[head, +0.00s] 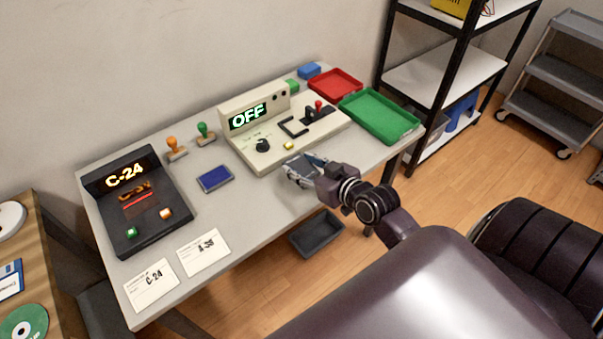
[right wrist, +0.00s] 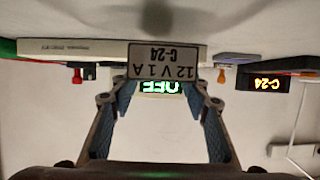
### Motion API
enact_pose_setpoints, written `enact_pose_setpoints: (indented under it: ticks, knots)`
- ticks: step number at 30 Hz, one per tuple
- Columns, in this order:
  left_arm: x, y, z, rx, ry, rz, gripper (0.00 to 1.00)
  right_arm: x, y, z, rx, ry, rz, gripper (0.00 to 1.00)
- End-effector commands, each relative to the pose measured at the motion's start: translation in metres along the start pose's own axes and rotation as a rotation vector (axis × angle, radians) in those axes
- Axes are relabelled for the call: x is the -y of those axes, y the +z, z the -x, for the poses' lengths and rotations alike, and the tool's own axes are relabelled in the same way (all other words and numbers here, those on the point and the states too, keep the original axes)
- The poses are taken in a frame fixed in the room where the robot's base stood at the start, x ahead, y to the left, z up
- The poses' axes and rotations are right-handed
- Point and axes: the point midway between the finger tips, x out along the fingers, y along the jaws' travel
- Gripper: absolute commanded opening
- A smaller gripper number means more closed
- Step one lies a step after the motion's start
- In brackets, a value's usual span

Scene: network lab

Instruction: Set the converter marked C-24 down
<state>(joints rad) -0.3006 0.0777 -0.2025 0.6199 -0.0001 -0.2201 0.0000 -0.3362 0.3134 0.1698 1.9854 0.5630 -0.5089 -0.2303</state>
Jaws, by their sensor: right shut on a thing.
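The converter (right wrist: 163,62), with a pale label reading "12 V 1 A C-24", is between the fingers of my right gripper (right wrist: 160,100) in the right wrist view, where the picture is upside down. My right gripper is shut on it. In the head view my right gripper (head: 304,171) is at the table's front edge, in front of the beige machine; the fingers mostly hide the converter there. I cannot tell whether the converter touches the table (head: 235,240). My left gripper is not in view.
A beige machine (head: 265,150) reads "OFF". A black console (head: 152,215) reads "C-24". Cards marked C-24 (head: 152,286) and A-38 (head: 204,253) lie at the front left. A blue pad (head: 215,179), red tray (head: 335,84) and green tray (head: 380,114) are on the table. A dark bin (head: 317,236) is below.

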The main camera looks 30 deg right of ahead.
Motion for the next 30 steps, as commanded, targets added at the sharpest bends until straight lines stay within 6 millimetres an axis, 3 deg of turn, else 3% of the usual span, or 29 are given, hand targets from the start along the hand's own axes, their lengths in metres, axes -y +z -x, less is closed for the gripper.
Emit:
enact_pose_setpoints:
  ticks: [6, 18, 19, 24, 30]
  knots:
    - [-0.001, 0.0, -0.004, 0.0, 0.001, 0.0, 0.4, 0.0, 0.028, -0.011, 0.0, 0.0, -0.002, 0.11]
    - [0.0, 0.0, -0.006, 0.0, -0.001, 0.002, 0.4, 0.0, 0.032, -0.013, 0.0, 0.0, -0.001, 0.11]
    - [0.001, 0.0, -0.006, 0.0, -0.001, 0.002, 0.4, 0.0, 0.034, -0.013, 0.003, 0.0, -0.001, 0.44]
    - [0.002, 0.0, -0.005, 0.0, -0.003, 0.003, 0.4, 0.0, 0.033, -0.013, 0.003, 0.0, -0.002, 0.6]
    - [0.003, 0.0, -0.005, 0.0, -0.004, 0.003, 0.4, 0.0, 0.033, -0.013, 0.002, 0.0, -0.002, 0.6]
